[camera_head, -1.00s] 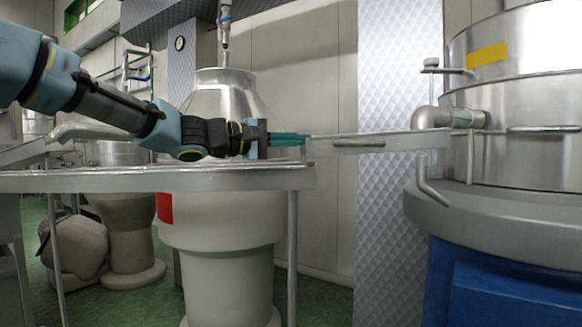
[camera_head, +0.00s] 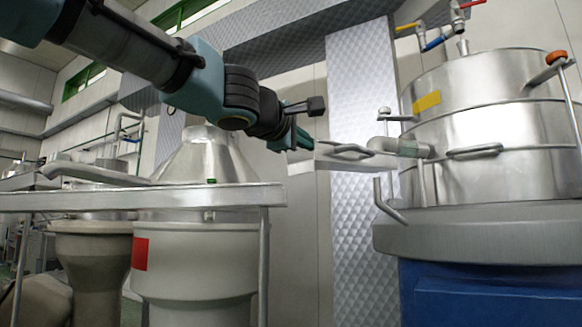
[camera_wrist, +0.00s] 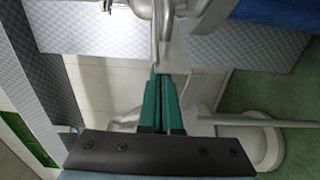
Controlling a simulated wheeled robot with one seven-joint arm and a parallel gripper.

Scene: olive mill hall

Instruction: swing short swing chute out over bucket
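The short swing chute (camera_head: 332,161) is a pale metal trough running left from the steel tank at right, with a bar handle (camera_head: 347,149) on it. Its free end hangs in the air, right of the metal table. My gripper (camera_head: 304,143) is just above and beside that free end. In the wrist view, the two green fingers (camera_wrist: 162,98) lie almost together with nothing visible between them. Their tips point at the chute and handle (camera_wrist: 163,35); whether they touch the chute I cannot tell. No bucket can be made out in either view.
The steel tank (camera_head: 480,125) stands on a blue base (camera_head: 480,295) at right. A metal-edged table (camera_head: 140,198) crosses the left, with a pale vessel (camera_head: 195,260) and steel cone (camera_head: 205,155) behind it. A bent pipe (camera_head: 387,200) hangs below the chute's tank end.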

